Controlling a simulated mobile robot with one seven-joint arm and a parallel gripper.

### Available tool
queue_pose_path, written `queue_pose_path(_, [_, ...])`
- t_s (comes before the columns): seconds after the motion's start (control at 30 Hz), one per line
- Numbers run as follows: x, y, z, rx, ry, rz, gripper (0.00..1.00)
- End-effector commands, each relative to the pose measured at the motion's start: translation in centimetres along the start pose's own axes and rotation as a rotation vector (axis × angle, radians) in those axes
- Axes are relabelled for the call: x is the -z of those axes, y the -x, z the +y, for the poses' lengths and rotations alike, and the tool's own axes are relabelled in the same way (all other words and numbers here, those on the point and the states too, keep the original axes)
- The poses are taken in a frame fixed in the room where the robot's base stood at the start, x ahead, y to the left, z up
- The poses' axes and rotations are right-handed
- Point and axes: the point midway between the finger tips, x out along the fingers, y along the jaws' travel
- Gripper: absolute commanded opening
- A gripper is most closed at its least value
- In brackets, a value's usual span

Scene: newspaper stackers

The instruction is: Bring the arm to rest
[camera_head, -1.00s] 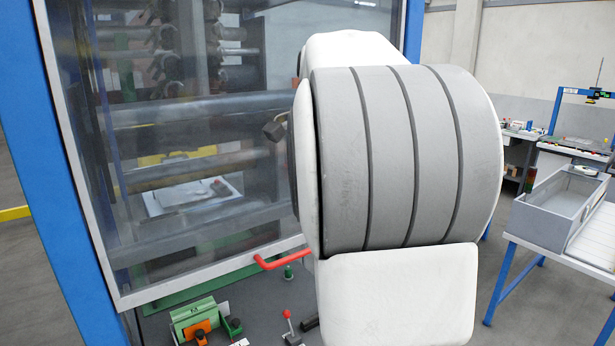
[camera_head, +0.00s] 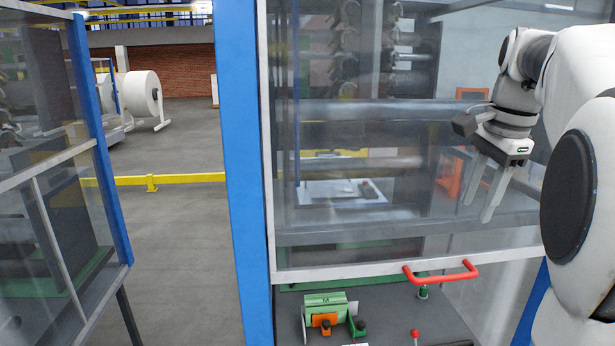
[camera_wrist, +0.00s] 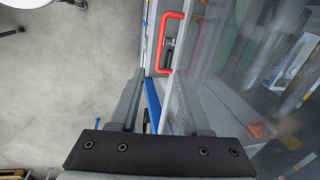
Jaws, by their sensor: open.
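My gripper (camera_head: 485,192) hangs at the right in the head view, its two grey fingers pointing down and apart, with nothing between them. It is in front of the clear guard panel (camera_head: 350,225), to the right of and above the red handle (camera_head: 441,272). In the wrist view my gripper (camera_wrist: 160,75) shows both fingers spread, and the red handle (camera_wrist: 167,42) lies beyond the tips, apart from them. I cannot tell how close the fingers are to the panel. My white arm fills the right edge of the head view.
Below the panel a dark bench (camera_head: 385,308) carries a green and orange block (camera_head: 328,314) and a red-knobbed lever (camera_head: 415,334). A blue post (camera_head: 240,150) stands left of the panel. Another glazed frame (camera_head: 60,190) is at far left. Open floor (camera_head: 180,240) lies between.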

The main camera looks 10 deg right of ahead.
Motion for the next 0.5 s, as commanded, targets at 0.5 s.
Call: queue_pose_path(0.5, [-14.8,-8.7,10.6,0.179,0.915,0.061,0.47])
